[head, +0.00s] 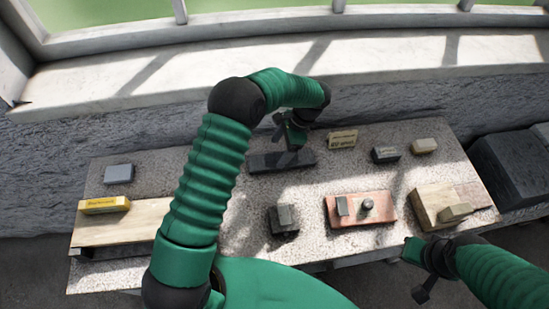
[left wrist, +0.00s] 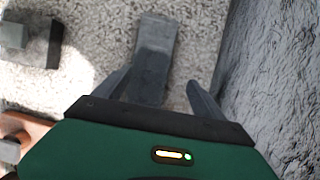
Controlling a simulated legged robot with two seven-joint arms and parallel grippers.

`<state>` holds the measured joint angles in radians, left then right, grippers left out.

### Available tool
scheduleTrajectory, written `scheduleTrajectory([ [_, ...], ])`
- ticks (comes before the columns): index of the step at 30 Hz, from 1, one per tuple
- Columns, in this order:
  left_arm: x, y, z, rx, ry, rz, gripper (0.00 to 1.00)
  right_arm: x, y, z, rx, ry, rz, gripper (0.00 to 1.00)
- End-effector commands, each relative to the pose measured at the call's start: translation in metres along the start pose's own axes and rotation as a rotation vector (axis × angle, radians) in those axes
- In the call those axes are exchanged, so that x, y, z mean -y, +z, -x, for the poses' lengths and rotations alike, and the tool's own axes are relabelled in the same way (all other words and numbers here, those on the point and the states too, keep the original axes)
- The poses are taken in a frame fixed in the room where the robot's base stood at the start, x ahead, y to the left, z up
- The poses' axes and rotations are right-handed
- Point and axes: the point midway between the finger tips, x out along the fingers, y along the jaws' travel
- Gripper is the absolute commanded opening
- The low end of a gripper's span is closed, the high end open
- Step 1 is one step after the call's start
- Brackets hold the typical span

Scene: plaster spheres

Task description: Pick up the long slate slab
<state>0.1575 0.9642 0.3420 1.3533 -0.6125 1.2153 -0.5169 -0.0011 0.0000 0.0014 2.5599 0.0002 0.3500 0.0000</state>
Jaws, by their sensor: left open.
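The long slate slab (head: 264,162) is dark grey and lies flat near the back middle of the table in the head view. My left gripper (head: 291,141) is over its right part and hides some of it. In the left wrist view the slab (left wrist: 154,52) runs up the picture between the two spread fingers of my left gripper (left wrist: 157,85). The gripper is open, with a gap on each side of the slab; its height above the slab is unclear. My right gripper (head: 420,270) is off the table's front edge at lower right, its fingers unclear.
The speckled table (head: 240,225) also holds a dark block pair (head: 284,219), a reddish board (head: 378,219) with small pieces, a wooden block (head: 432,205), a yellow box (head: 104,205) and a grey block (head: 118,174). A labelled tan block (head: 342,139) and dark block (head: 385,154) stand right of the slab.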

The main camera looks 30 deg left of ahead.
Motion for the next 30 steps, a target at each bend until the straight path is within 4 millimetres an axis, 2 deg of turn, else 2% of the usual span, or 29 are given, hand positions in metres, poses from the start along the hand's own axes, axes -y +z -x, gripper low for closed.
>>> scheduleTrajectory([
  [6, -0.009, -0.009, -0.031, 0.003, 0.002, -0.005, 0.8, -0.001, -0.001, 0.002, 0.0, 0.001, -0.003, 0.0],
  [13, -0.001, -0.002, -0.037, -0.004, 0.004, -0.004, 0.78, -0.001, 0.0, 0.002, 0.0, 0.001, -0.003, 0.0],
  [19, 0.0, 0.002, -0.038, -0.001, 0.004, -0.002, 0.52, -0.001, -0.001, 0.002, 0.0, 0.001, -0.002, 0.0],
  [30, -0.002, -0.002, -0.033, 0.002, -0.001, -0.003, 0.03, -0.001, -0.001, 0.002, 0.0, 0.001, -0.002, 0.0],
])
